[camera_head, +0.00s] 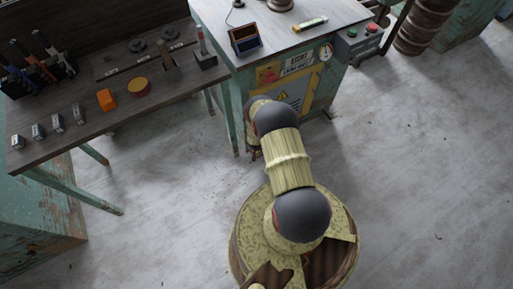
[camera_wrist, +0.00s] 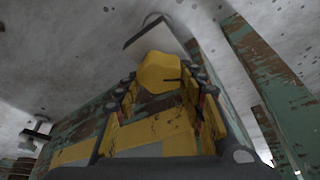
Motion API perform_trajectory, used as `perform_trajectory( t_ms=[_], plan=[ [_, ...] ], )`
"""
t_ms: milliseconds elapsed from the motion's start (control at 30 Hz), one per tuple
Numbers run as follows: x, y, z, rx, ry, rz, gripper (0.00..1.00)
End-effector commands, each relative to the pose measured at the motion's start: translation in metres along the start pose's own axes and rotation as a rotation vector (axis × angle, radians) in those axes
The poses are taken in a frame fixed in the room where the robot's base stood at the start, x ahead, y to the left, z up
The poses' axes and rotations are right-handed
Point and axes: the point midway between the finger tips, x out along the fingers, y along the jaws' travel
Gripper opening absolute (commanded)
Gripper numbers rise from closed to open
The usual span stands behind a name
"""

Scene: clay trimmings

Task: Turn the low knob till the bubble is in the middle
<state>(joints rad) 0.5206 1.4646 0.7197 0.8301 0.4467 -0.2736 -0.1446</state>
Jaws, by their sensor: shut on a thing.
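The low knob (camera_wrist: 158,70) is yellow and faceted. In the wrist view it sits between the fingertips of my gripper (camera_wrist: 165,86), which is shut on it. In the head view my arm reaches down to the lower left part of the green cabinet (camera_head: 241,95), and my arm hides most of my gripper and the knob. A small level with a yellow-green vial (camera_head: 310,24) lies on the cabinet top. It is too small to tell where its bubble is.
A dark workbench (camera_head: 80,118) on the left holds tools, small blocks, an orange block (camera_head: 106,99) and a round yellow-topped thing (camera_head: 138,87). A dark box (camera_head: 244,39) stands on the cabinet top. A button box (camera_head: 358,38) is at its right. The floor right of my arm is clear.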

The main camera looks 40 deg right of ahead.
Motion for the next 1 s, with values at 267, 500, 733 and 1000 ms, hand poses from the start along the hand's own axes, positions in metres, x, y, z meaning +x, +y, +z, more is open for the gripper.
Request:
perform_trajectory(
  t_ms=[267,500,733,1000],
  plan=[
    [0.0003,-0.0001,-0.0002,0.050,0.001,0.021,0.14],
    [0.0002,0.0001,-0.0004,0.056,0.001,0.023,0.14],
    [0.0002,0.0000,-0.0006,0.056,0.001,0.023,0.42],
    [0.0001,0.0001,-0.0004,0.056,0.001,0.023,0.57]
  ],
)
